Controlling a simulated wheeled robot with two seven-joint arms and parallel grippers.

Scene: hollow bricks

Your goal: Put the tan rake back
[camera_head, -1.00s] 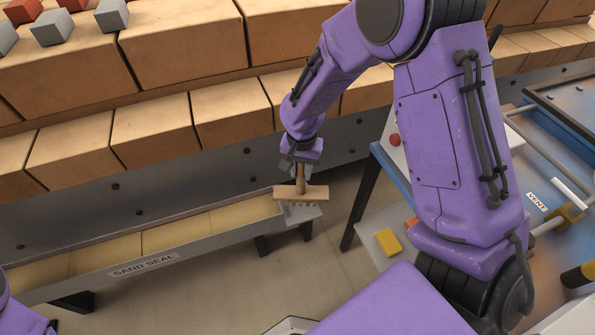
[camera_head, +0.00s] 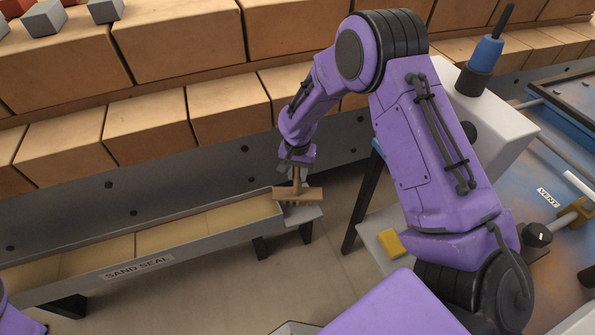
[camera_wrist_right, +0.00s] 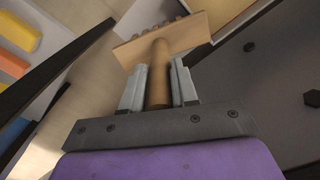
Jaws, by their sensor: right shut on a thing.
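The tan rake (camera_head: 297,194) hangs head down from my right gripper (camera_head: 296,164), above the grey end ledge (camera_head: 300,216) of the sand seal trough. In the right wrist view, the two grey fingers (camera_wrist_right: 159,88) are shut around the rake's round handle, and its toothed head (camera_wrist_right: 165,40) lies beyond the fingertips. I cannot tell whether the head touches the ledge. The left gripper is out of view; only a bit of purple arm shows at the lower left edge.
The sand seal trough (camera_head: 80,287) runs along the brick wall with pale sand in it. Large tan bricks (camera_head: 150,128) are stacked behind. At right stands a blue-edged table with a vent label (camera_head: 548,197). A yellow block (camera_head: 391,243) lies on a lower shelf.

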